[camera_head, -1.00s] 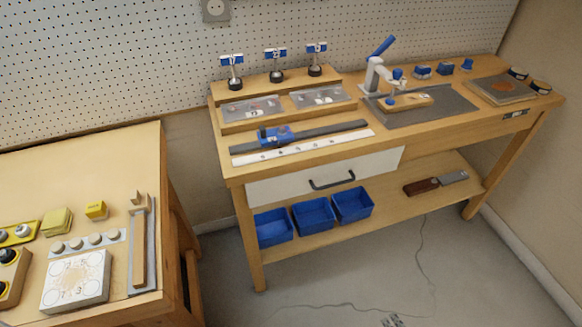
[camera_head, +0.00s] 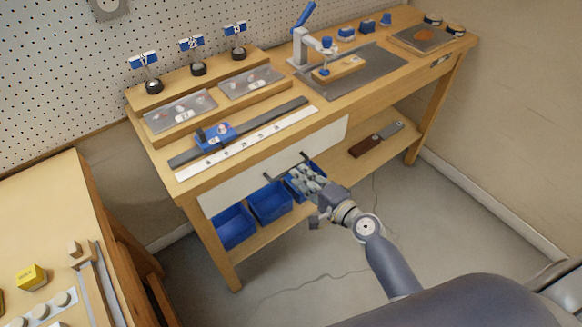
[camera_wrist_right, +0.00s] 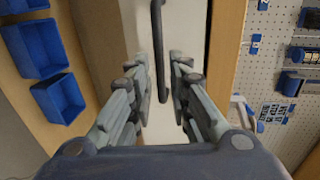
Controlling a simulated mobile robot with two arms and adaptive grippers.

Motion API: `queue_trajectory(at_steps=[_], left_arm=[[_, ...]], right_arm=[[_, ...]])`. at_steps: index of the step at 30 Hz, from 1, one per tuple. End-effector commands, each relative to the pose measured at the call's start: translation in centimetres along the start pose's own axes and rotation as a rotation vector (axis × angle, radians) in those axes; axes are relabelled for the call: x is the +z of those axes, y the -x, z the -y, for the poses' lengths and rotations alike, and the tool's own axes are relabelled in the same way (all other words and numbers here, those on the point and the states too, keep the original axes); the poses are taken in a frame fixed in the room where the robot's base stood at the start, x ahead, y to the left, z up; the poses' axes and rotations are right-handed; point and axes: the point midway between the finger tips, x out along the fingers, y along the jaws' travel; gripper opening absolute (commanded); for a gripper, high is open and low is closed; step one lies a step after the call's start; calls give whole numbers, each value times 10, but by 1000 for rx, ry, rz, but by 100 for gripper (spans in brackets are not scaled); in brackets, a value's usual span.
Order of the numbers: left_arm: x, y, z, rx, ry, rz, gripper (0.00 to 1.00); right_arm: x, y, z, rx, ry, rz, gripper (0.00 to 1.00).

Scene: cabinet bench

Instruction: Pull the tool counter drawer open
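The tool counter (camera_head: 165,153) has a white drawer front (camera_head: 232,191) that sits flush under its top, so the drawer is closed. A dark bar handle (camera_head: 270,178) runs across it; my right gripper (camera_head: 303,178) is at the handle and hides part of it. In the right wrist view the handle (camera_wrist_right: 156,45) runs upright against the white drawer front (camera_wrist_right: 186,45). My right gripper (camera_wrist_right: 162,75) is open there, with one finger on each side of the handle's near end and gaps visible beside the bar. My left gripper is in neither view.
Blue bins (camera_head: 235,227) stand on the lower shelf below the drawer, with a brown-handled tool (camera_head: 370,146) to their right. A ruler (camera_head: 245,145) and blue caliper (camera_head: 215,136) lie on the top. A second table (camera_head: 40,220) stands at left. The floor in front is clear.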

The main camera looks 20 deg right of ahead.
Motion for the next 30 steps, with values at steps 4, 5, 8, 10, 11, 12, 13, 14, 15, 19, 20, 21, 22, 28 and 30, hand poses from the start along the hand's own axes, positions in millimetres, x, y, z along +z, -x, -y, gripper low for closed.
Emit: queue_trajectory(at_steps=[4,5,8,10,11,12,13,14,15,19,20,21,22,28,30], left_arm=[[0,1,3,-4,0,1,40],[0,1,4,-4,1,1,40],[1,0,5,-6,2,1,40],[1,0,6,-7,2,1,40],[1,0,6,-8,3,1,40],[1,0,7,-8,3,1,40],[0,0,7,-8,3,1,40],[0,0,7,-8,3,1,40],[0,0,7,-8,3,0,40],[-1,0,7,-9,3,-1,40],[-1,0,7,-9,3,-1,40],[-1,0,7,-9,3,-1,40],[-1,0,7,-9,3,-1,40],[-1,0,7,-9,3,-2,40],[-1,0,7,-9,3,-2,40]], right_arm=[[0,-25,1,-2,-1,-1,18],[0,-29,0,0,-1,-1,18],[-1,-39,-1,1,1,-1,18],[0,-44,0,1,1,-1,18],[0,-46,-1,1,1,0,18],[0,-48,-1,1,1,0,18],[0,-49,-1,1,1,0,18],[0,-49,-1,1,1,0,18],[0,-50,-1,1,1,0,18],[0,-50,-1,1,1,0,18],[0,-50,-1,1,1,0,18],[0,-50,-1,1,1,-1,18],[0,-50,-1,1,1,-1,18],[0,-50,-1,1,2,-1,0],[0,-50,-1,1,2,-1,0]])
